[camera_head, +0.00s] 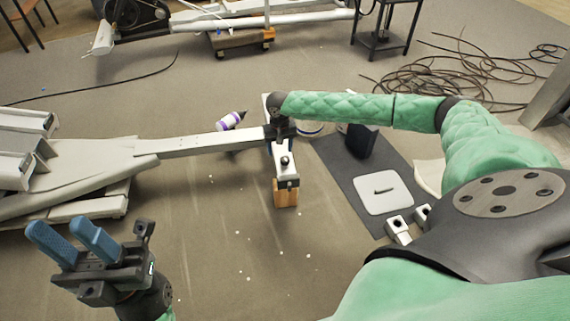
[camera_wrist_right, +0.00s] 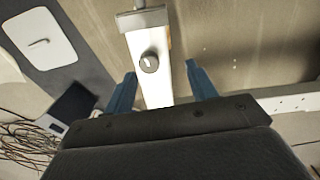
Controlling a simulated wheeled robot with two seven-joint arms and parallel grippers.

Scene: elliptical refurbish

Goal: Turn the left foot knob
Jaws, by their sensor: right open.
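The white foot bar (camera_head: 287,174) of the elliptical lies across the end of its long rail (camera_head: 205,145), with a dark knob (camera_head: 285,161) on its near part. In the right wrist view the knob (camera_wrist_right: 149,62) shows as a round grey cap on the foot bar (camera_wrist_right: 153,88). My right gripper (camera_wrist_right: 161,69) is open, its blue fingers on either side of the bar in that view; the knob appears between and slightly beyond them, and I see no contact. In the head view the right fingers are mostly hidden. My left gripper (camera_head: 58,225) is open and empty at lower left.
A wooden block (camera_head: 286,194) is under the near end of the foot bar. A white bottle (camera_head: 230,121) lies behind the rail. A dark mat (camera_head: 340,165) with a pale plate (camera_head: 383,191) is to the right. Coiled cables (camera_head: 440,75) lie at back right. Floor in front is mostly clear.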

